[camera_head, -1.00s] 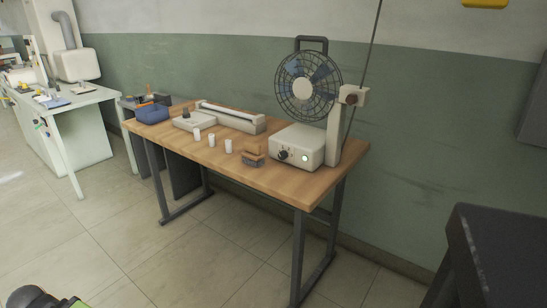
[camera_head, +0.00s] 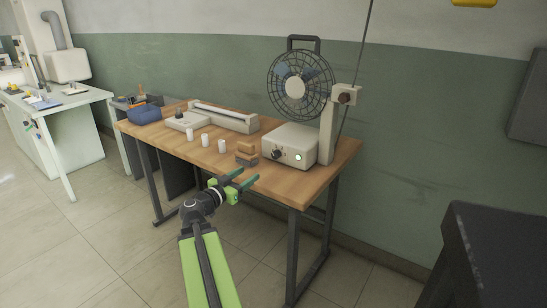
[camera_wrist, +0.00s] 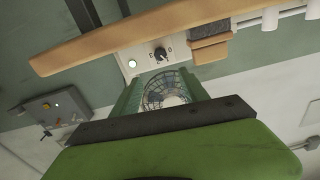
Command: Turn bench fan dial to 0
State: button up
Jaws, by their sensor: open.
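The bench fan (camera_head: 299,87) stands at the right end of the wooden bench. In the wrist view, the fan cage (camera_wrist: 165,90) shows between my fingers.
A brown and grey block (camera_head: 246,154) sits left of the box. Several white cups (camera_head: 205,140), a long cream device (camera_head: 224,117) and a blue bin (camera_head: 144,113) stand further left. A dark table (camera_head: 500,245) stands at lower right. Floor before the bench is clear.

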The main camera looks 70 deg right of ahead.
aim_at(275, 156)
jog(key=x, duration=1.7)
jog(key=shift+d, duration=0.2)
grip_shut()
jog(key=shift+s, duration=0.1)
jog(key=shift+f, duration=0.1)
